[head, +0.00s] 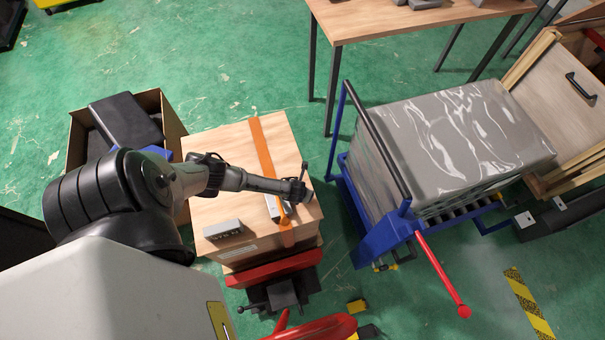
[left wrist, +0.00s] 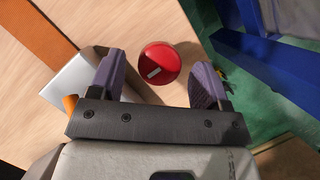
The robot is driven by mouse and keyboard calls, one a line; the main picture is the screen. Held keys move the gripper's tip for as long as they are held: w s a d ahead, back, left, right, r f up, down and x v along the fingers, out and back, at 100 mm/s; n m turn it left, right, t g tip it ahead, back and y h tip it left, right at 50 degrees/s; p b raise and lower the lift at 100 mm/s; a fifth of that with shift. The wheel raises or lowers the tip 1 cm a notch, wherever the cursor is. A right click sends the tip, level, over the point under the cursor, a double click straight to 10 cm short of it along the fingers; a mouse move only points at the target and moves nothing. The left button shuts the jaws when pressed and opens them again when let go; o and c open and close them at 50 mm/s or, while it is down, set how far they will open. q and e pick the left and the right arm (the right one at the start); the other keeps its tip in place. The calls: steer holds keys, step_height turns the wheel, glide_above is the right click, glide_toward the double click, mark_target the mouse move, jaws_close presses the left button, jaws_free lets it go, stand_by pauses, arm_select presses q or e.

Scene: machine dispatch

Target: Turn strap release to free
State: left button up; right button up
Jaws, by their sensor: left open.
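A round red knob (left wrist: 158,62) with a white mark sits on the crate top in the left wrist view; I take it as the strap release. My left gripper (left wrist: 160,68) is open, with one finger on each side of the knob; I cannot tell whether they touch it. In the head view my left gripper (head: 304,190) is over the right side of the wooden crate (head: 220,165), and the knob is hidden. An orange strap (head: 262,150) crosses the crate through a grey metal buckle (head: 273,207), which also shows beside the left finger (left wrist: 78,88).
A blue cart (head: 385,238) with a wrapped grey load (head: 450,140) stands close right of the crate. A small grey block (head: 223,230) lies on the crate's front left. An open box (head: 172,122) is behind left. A wooden table (head: 410,22) stands at the back.

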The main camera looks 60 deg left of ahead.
arm_select(q)
steer(key=shift+w+a+f, duration=0.1)
steer(key=shift+w+f, duration=0.05)
steer(key=shift+f, duration=0.2)
steer(key=c, duration=0.9)
